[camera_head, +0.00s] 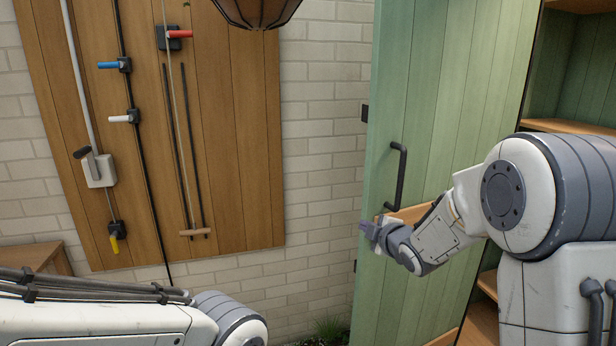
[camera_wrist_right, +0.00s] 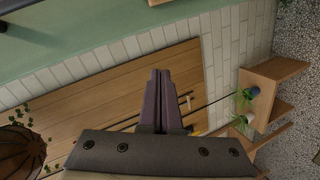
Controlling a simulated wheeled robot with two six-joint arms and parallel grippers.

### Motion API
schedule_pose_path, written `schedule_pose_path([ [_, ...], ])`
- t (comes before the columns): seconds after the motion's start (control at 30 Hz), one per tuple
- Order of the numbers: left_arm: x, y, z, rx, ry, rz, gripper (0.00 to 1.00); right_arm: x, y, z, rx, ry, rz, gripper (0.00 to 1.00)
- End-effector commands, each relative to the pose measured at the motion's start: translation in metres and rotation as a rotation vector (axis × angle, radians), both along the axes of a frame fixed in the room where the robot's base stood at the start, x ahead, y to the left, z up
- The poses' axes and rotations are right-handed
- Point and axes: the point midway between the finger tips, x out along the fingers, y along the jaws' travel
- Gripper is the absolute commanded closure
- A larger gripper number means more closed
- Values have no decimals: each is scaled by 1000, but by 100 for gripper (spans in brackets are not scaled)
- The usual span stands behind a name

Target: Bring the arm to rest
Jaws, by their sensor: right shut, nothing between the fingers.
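My right arm comes in from the right in the head view. Its gripper (camera_head: 371,230) is in front of the green cabinet door (camera_head: 440,85), below the black door handle (camera_head: 398,175). In the right wrist view the two fingers of the right gripper (camera_wrist_right: 158,95) lie side by side, shut, with nothing between them. The green door stands open beside the shelves. My left arm shows at the lower left of the head view; its gripper is out of view.
A wooden wall panel (camera_head: 240,120) carries several coloured levers and pipes. A hanging basket (camera_head: 255,8) is at the top. Wooden shelves (camera_head: 567,125) are at the right. The wrist view shows a wooden stand (camera_wrist_right: 268,85) with small pots on gravel (camera_wrist_right: 300,45).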

Motion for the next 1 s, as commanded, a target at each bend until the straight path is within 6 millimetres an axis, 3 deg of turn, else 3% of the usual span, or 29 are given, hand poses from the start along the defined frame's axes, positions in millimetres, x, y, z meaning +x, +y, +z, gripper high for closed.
schedule_pose_path([
  [0.03, 0, 0, 0, 0, 0, 0, 37, -23, 30, -3, 61, 103, -22, 100],
  [0.17, 0, 0, 0, 0, 0, 0, 37, -98, 79, -26, 212, 403, -141, 100],
  [0.23, 0, 0, 0, 0, 0, 0, 37, -147, 100, -39, 272, 564, -206, 100],
  [0.4, 0, 0, 0, 0, 0, 0, 37, -270, 124, -62, 342, 904, -387, 100],
  [0.5, 0, 0, 0, 0, 0, 0, 37, -333, 127, -69, 345, 1065, -483, 100],
  [0.6, 0, 0, 0, 0, 0, 0, 37, -381, 124, -73, 329, 1179, -561, 100],
  [0.7, 0, 0, 0, 0, 0, 0, 37, -410, 120, -74, 313, 1247, -614, 100],
  [0.77, 0, 0, 0, 0, 0, 0, 37, -419, 117, -74, 307, 1269, -631, 100],
  [1.0, 0, 0, 0, 0, 0, 0, 37, -424, 115, -74, 303, 1282, -644, 100],
])
